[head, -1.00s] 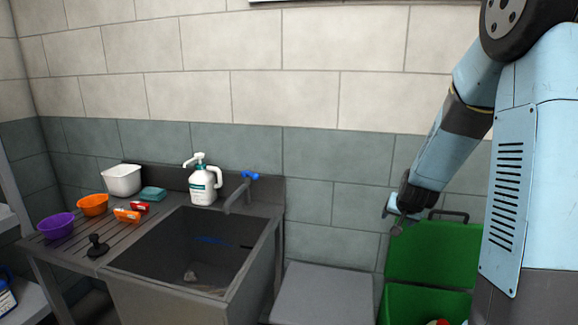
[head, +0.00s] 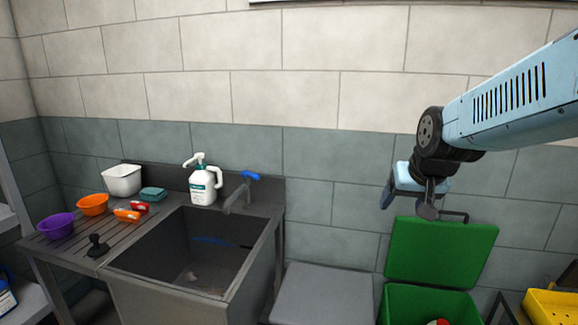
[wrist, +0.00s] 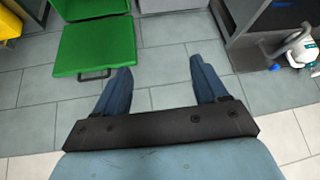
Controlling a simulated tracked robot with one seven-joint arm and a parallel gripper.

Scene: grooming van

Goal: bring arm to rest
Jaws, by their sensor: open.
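My gripper (wrist: 160,80) is open and empty in the wrist view, its two blue fingers spread apart with the tiled wall behind them. In the head view my gripper (head: 386,192) is in front of the wall at the right, above and near the open lid of the green bin. Its fingertips are partly hidden there by my wrist. My blue arm reaches in from the right edge.
The green bin (head: 430,303) stands open, its lid (head: 440,252) against the wall. Left are a grey box (head: 325,295), a sink (head: 190,290), a pump bottle (head: 203,185) and bowls. A yellow container (head: 552,306) is bottom right. The wall limits forward room.

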